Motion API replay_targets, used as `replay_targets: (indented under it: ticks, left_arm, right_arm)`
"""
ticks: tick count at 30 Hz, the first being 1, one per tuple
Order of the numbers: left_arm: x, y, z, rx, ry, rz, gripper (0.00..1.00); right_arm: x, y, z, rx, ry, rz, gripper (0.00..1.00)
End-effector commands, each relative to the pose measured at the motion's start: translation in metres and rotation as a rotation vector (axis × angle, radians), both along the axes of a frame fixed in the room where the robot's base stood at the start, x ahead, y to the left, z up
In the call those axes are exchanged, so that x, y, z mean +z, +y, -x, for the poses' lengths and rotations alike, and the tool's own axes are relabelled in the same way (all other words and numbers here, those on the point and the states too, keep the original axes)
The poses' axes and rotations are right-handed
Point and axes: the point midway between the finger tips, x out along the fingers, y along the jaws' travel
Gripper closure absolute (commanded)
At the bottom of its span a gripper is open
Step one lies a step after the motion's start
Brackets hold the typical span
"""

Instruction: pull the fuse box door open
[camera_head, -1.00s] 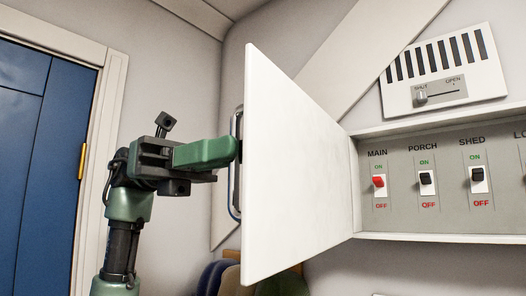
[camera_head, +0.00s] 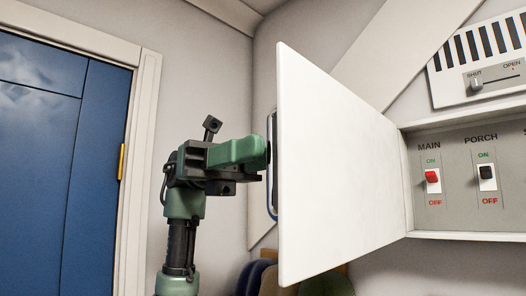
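The fuse box door (camera_head: 335,165) is a plain white panel. It stands swung wide open to the left of the fuse box (camera_head: 455,236), hinged at the box's left edge. Its looped handle (camera_head: 271,202) shows at the door's far left edge, on the outer face, partly hidden behind the panel. My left gripper (camera_head: 266,153), with a green finger, reaches in from the left and its tip is at the handle. Only one finger shows clearly, so whether it grips the handle cannot be told. My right gripper is not in view.
Inside the box are a red MAIN switch (camera_head: 432,177) and a black PORCH switch (camera_head: 487,173). A vent panel with a slider (camera_head: 495,78) is above. A blue door (camera_head: 60,170) is at left. Rounded coloured items (camera_head: 262,279) sit below the panel.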

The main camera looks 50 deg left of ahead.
Motion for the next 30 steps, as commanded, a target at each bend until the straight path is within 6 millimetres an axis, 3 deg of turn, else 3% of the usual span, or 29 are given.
replay_targets:
  ticks: [8,21,30]
  left_arm:
    - [0.001,0.002,0.0,0.001,0.0,0.002,0.67]
    - [0.001,0.067,-0.001,0.001,0.0,0.005,0.67]
    - [0.0,0.079,-0.002,0.001,-0.001,0.0,0.67]
  right_arm:
    - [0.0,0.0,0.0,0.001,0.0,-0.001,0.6]
    - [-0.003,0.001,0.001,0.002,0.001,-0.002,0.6]
    - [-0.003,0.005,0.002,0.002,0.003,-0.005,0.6]
